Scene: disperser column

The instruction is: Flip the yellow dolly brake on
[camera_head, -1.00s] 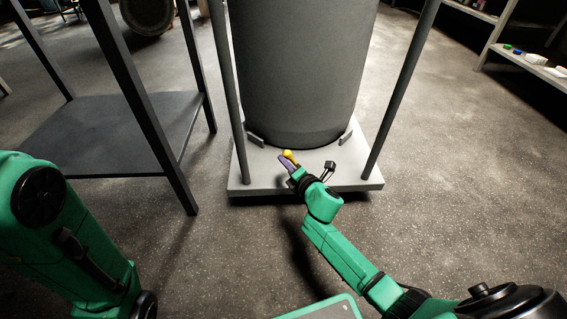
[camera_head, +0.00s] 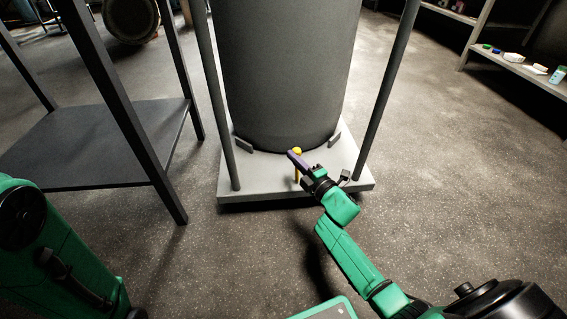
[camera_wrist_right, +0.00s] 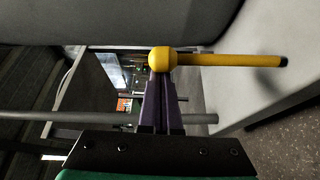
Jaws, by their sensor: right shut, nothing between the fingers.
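The yellow brake lever, with a round knob (camera_head: 297,151) on a thin shaft, rises at the front of the pale grey dolly (camera_head: 245,186). In the head view the shaft looks roughly upright. My right gripper (camera_head: 292,154) is shut, its purple fingertips beside the knob and partly covering it. In the right wrist view the fingertips (camera_wrist_right: 160,78) meet the yellow knob (camera_wrist_right: 162,59) and appear to touch it. Nothing is between the fingers. The shaft runs to the right there, ending dark. My left arm shows at the left, but its gripper is out of view.
A large grey drum (camera_head: 285,75) stands on the dolly behind the lever. Dark grey posts (camera_head: 385,80) rise on both sides of it. A dark table frame with a low shelf (camera_head: 90,145) is at left. Open floor (camera_head: 450,180) lies at right.

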